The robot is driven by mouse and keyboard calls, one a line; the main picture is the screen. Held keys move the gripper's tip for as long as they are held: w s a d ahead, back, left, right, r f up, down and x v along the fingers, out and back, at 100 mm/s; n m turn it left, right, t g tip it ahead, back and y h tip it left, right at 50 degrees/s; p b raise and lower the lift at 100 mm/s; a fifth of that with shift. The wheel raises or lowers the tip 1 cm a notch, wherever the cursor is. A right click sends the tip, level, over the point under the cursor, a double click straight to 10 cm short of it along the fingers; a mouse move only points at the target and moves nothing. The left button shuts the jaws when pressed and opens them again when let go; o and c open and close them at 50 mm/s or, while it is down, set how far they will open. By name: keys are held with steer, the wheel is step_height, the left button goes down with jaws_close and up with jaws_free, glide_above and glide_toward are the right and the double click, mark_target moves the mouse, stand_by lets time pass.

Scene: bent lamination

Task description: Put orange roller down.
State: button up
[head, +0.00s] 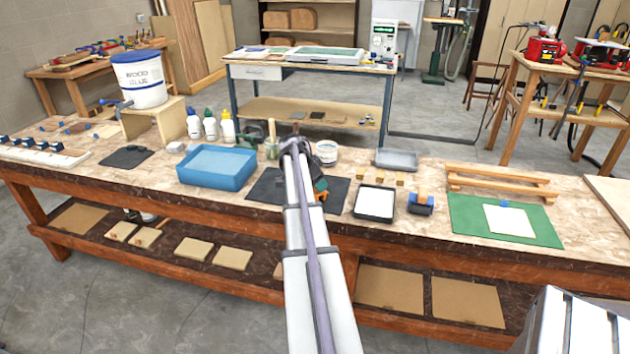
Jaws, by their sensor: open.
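The orange roller (321,197) shows only as a small orange patch beside my arm, over the dark mat (265,188) in the middle of the bench. My arm hides most of it. My gripper (318,185) is low over this mat, right at the roller, and is largely hidden by the arm; it is open. I cannot tell whether its fingers still touch the roller.
A blue tray (217,167) is left of the mat. To the right are a white-filled tray (375,203), a blue block with a tan handle (421,201), and a green mat (470,215) with a white sheet. Glue bottles (211,125) and a white cup (327,153) stand behind.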

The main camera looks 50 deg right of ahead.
steer(key=p+v, duration=1)
steer(key=v, duration=0.3)
steer(key=w+a+f+n+t+y, duration=0.2)
steer(key=a+n, duration=0.7)
steer(key=a, duration=1.7)
steer(key=s+a+n+y, duration=0.1)
steer(key=s+a+n, duration=0.2)
steer(key=a, duration=0.6)
steer(key=s+a+n+y, duration=0.1)
steer(key=s+a+n, duration=0.2)
steer(key=a+n, duration=0.3)
steer(key=s+a+n+y, duration=0.1)
steer(key=s+a+n, duration=0.3)
steer(key=a, duration=0.8)
steer(key=shift+f+n, duration=0.25)
steer(key=shift+n, duration=0.05)
steer(key=shift+w+d, duration=0.1)
steer(key=shift+o, duration=0.4)
